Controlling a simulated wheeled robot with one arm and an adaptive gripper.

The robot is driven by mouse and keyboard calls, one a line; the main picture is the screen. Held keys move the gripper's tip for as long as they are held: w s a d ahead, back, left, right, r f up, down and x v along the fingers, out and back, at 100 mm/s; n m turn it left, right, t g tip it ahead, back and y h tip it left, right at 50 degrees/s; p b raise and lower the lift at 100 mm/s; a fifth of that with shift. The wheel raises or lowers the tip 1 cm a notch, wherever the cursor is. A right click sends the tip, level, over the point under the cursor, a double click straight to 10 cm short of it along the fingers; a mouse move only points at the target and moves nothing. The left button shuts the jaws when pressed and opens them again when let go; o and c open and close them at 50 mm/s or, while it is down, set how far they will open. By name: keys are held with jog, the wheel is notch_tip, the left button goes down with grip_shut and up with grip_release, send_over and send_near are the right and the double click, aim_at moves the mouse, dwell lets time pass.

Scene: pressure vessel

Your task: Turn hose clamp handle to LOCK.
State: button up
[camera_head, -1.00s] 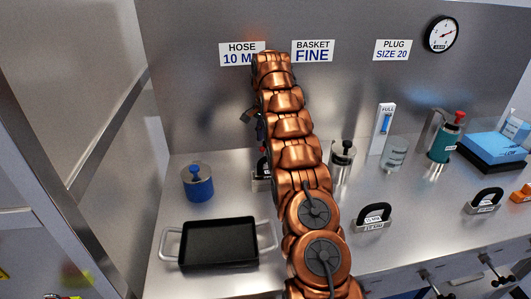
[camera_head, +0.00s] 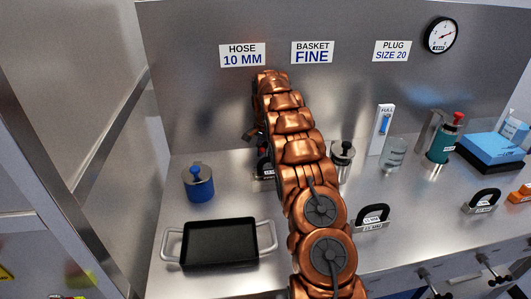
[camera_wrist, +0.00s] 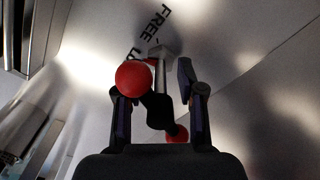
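The clamp handle (camera_wrist: 158,108) shows in the wrist view as a dark lever with a red ball (camera_wrist: 133,78) at its upper left end and another red ball (camera_wrist: 177,134) lower right. It lies between the two fingers of my gripper (camera_wrist: 157,88), which are apart; the upper ball overlaps the left finger. I cannot tell whether a finger touches it. Behind is a pale panel lettered FREE (camera_wrist: 153,22), with part of a second word, seemingly starting LO. In the head view my gripper (camera_head: 251,135) is mostly hidden behind my arm, and the handle cannot be made out.
A black tray (camera_head: 220,243) and a blue canister (camera_head: 198,184) stand left on the steel bench. Right are a black-handled block (camera_head: 372,217), a metal pot (camera_head: 342,156), a glass beaker (camera_head: 394,152) and a green bottle (camera_head: 444,143). A HOSE 10 MM sign (camera_head: 242,55) hangs behind.

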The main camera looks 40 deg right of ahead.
grip_shut()
dwell(0.6)
jog(key=shift+f+n+b, duration=0.15)
jog(key=shift+n+b, duration=0.7)
jog(key=shift+n, duration=0.15)
jog(key=shift+n+b, duration=0.75)
jog(key=shift+n, duration=0.95)
